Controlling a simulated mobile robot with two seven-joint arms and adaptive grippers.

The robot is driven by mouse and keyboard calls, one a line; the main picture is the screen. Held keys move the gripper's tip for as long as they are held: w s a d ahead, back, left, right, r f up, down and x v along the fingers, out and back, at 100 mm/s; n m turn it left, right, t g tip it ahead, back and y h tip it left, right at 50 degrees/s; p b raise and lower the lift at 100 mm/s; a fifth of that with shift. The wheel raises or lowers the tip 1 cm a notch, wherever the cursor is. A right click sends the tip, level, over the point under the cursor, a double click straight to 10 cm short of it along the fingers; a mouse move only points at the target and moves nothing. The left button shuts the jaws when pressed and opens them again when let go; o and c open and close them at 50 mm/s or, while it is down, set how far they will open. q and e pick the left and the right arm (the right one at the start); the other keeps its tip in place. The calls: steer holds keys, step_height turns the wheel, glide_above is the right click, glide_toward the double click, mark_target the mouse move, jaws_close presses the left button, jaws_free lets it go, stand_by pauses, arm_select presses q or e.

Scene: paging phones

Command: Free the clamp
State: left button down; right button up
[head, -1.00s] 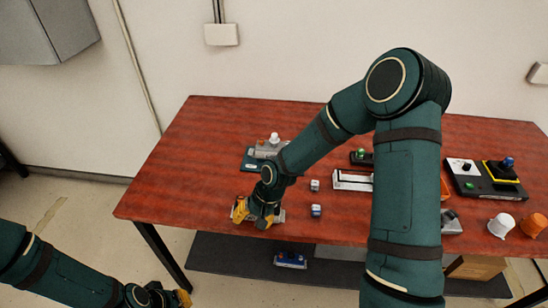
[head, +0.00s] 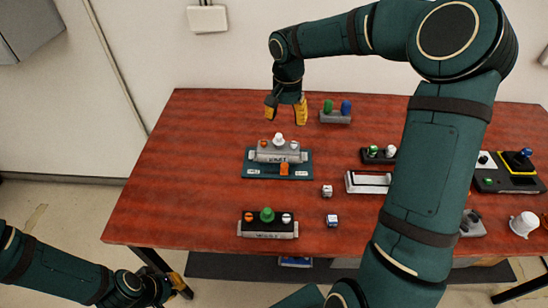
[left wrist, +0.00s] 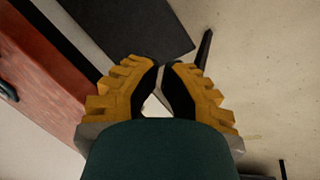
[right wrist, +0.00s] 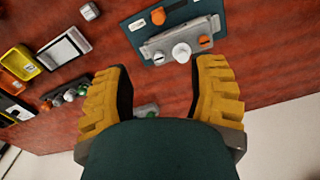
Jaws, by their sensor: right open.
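A dark block with a green knob (head: 267,228) stands nearer the front edge. I cannot tell which is the clamp. My right gripper (head: 286,113) is open and empty, above the table behind the plate. My left gripper (head: 177,285) is low beside the table's front-left; its fingertips look closed together and empty (left wrist: 161,66).
A grey block with green and blue knobs (head: 335,116) stands at the back. Two small cubes (head: 327,191) and a white-framed tray (head: 369,182) lie right of the plate. A yellow-edged panel (head: 510,172) and white cup (head: 523,224) are far right. The left tabletop is clear.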

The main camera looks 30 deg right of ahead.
steer(key=b, duration=0.4)
glide_above(285, 165)
step_height(285, 165, down, 5)
arm_select(q)
step_height(285, 165, down, 8)
steer(key=s+b, duration=0.1)
steer(key=b, duration=0.1)
steer(key=shift+s+d+b, duration=0.15)
steer(key=shift+s+b, duration=0.05)
steer(key=shift+b, duration=0.15)
arm_select(e)
step_height(285, 165, down, 14)
steer(key=shift+f, duration=0.1)
arm_select(q)
steer(key=shift+f, duration=0.1)
arm_select(e)
jaws_close()
steer(key=shift+w+a+b, duration=0.4)
steer(key=shift+w+a, duration=0.25)
steer(key=shift+a, duration=0.35)
steer(key=shift+w+a+b, duration=0.35)
steer(key=shift+w+a, duration=0.25)
steer(key=shift+a, duration=0.45)
arm_select(q)
steer(key=shift+w+f, duration=0.1)
steer(key=shift+f, duration=0.6)
